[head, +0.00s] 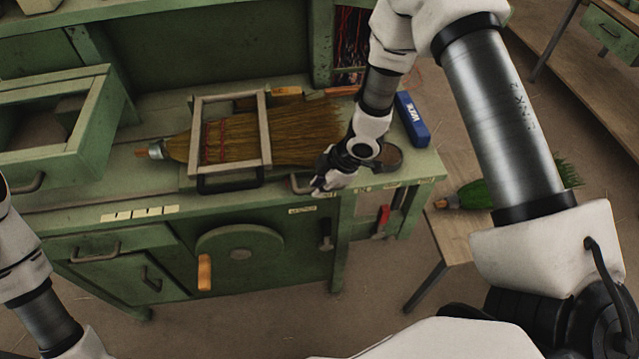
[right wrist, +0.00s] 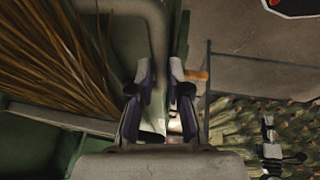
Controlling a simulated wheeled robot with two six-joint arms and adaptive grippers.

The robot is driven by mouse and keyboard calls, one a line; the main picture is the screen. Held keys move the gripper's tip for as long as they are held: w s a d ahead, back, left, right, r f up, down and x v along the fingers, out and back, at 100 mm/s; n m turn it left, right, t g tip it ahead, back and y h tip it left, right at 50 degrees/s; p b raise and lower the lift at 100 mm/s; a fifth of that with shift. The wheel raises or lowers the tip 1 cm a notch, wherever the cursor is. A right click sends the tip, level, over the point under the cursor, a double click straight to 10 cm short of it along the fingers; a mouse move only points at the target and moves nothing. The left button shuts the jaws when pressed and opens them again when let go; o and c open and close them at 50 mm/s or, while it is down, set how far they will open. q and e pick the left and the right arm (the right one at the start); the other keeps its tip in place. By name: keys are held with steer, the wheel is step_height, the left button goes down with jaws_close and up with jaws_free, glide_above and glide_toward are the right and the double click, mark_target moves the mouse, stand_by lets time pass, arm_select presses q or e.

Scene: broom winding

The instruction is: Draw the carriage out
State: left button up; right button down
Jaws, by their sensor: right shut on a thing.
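A broom head (head: 290,130) of straw bristles lies flat on the green bench, its bristles pointing right. A pale rectangular frame (head: 198,125) with a dark handle (head: 230,181) at its front lies across it. A grey bar handle (head: 297,184) is at the bench's front edge, right of the frame; I cannot tell which part is the carriage. My right gripper (head: 321,184) is at this handle. In the right wrist view, its fingers (right wrist: 160,92) are shut on the handle (right wrist: 156,35), and bristles (right wrist: 65,60) show at the left. My left gripper is out of view.
An open green drawer (head: 45,150) stands at the left. A blue box (head: 412,119) is at the bench's right end. A crank wheel (head: 240,252) with a wooden grip is on the bench front. A green-bristled broom (head: 478,194) lies on a low side table (head: 450,240).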

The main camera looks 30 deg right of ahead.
steer(key=shift+s+f, duration=0.1)
steer(key=c, duration=1.1)
jaws_free()
steer(key=shift+d, duration=0.1)
steer(key=shift+c, duration=0.2)
steer(key=shift+d, duration=0.15)
steer(key=shift+r, duration=0.25)
steer(key=v, duration=0.7)
steer(key=shift+s+d+f, duration=0.1)
